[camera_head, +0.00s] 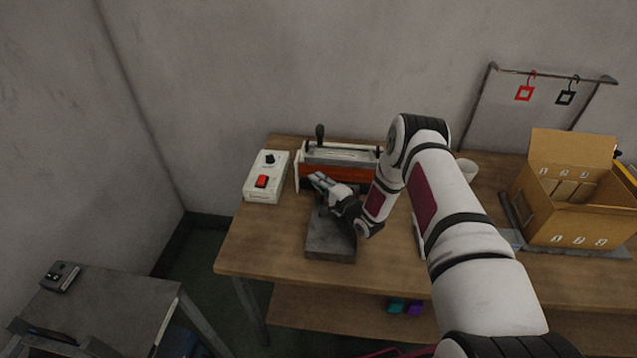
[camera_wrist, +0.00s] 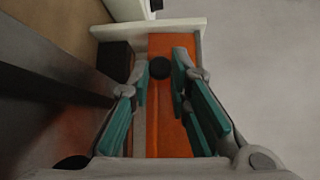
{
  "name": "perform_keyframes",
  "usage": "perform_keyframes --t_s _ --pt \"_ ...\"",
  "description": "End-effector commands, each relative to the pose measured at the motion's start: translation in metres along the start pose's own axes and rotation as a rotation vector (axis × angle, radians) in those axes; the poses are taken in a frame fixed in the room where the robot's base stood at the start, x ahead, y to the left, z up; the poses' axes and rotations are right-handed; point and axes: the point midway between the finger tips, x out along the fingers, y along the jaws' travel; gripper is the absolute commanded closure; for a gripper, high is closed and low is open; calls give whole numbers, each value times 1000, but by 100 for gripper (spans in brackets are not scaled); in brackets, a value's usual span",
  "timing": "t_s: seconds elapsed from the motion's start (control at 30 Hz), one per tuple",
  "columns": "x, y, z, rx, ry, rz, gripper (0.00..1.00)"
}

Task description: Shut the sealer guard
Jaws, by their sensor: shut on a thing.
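The sealer (camera_head: 342,154) stands on the wooden table against the wall, with a black-knobbed lever (camera_head: 320,133) upright at its left. An orange panel (camera_head: 370,175), apparently its guard, runs along its front; it also shows in the wrist view (camera_wrist: 170,130). My gripper (camera_head: 317,180) reaches low to the sealer's front left. In the wrist view its teal-padded fingers (camera_wrist: 161,72) are on either side of a round black knob (camera_wrist: 160,68) on the orange panel and are shut on it. My gripper hides part of the panel; how far the guard is closed is unclear.
A grey slab (camera_head: 330,242) lies in front of the sealer, below my gripper. A white control box (camera_head: 266,176) with a red switch stands to the left. A white cup (camera_head: 468,169) and an open cardboard box (camera_head: 570,195) stand to the right.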

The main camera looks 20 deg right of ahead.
Motion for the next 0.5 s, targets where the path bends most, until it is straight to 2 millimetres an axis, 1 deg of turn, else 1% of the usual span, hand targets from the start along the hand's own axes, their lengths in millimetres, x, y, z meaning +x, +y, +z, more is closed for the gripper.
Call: perform_keyframes --t_s 0.03,0.33,0.37,0.4,0.43,0.5 --pt "2 1 4 1 -7 0 100" --pt "2 0 4 2 -9 -1 100" --pt "2 0 4 2 -9 -1 76" --pt "2 0 4 2 -8 -1 67" --pt "2 0 4 2 -8 -1 61" --pt "2 0 3 1 -6 -1 61"
